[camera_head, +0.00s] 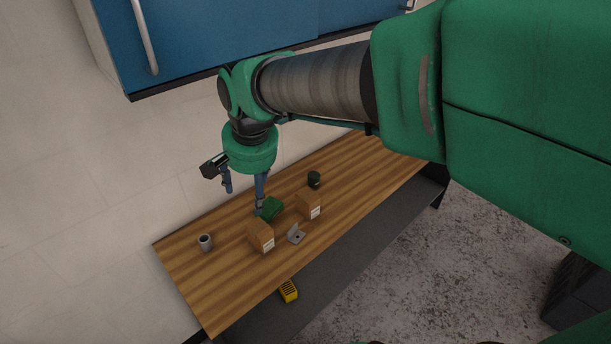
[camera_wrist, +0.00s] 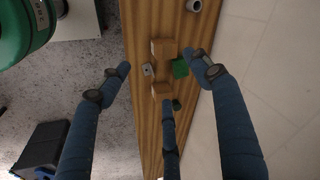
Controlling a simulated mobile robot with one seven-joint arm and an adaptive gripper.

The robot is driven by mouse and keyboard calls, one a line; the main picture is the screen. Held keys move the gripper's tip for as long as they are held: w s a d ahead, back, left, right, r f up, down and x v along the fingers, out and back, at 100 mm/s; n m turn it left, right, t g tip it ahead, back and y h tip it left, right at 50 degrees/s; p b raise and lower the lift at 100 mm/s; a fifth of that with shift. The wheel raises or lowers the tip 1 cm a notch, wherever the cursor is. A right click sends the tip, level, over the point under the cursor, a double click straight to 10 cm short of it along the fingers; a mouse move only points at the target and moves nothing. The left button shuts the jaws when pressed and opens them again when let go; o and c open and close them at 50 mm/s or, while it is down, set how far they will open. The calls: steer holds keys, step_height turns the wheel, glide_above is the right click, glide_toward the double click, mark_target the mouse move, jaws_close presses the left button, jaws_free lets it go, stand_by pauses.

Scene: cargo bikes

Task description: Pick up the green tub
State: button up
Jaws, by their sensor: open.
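The green tub (camera_head: 271,208) sits on the wooden bench top, behind and between two brown boxes. In the wrist view the tub (camera_wrist: 180,69) shows just beside the tip of the right-hand finger, partly close to being covered by it. My gripper (camera_head: 245,198) points down over the bench, with its blue fingers spread and nothing between them. In the head view one fingertip overlaps the tub's left edge; I cannot tell whether it touches. In the wrist view my gripper (camera_wrist: 159,74) has its fingers wide apart.
Brown boxes (camera_head: 261,236) (camera_head: 308,206) stand close to the tub. A grey metal bracket (camera_head: 297,234) lies in front. A grey cup (camera_head: 205,242) stands left, a dark round container (camera_head: 314,180) behind right. Blue cabinets (camera_head: 230,35) hang above. The bench's right end is clear.

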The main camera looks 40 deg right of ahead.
steer(key=w+d+f+m+g, duration=0.2)
steer(key=w+d+f+m, duration=0.55)
steer(key=w+d, duration=0.3)
steer(key=m+g+p, duration=0.1)
steer(key=m+p, duration=0.9)
steer(key=m, duration=0.5)
glide_above(314, 174)
steer(key=shift+y, duration=0.3)
steer(key=f, duration=1.9)
steer(key=shift+a+f, duration=0.15)
steer(key=shift+a, duration=0.25)
steer(key=shift+d+f+m, duration=0.4)
steer(key=shift+f+m, duration=0.05)
steer(key=shift+f, duration=0.05)
steer(key=shift+s, duration=0.1)
steer(key=shift+f, duration=1.2)
steer(key=shift+f, duration=0.1)
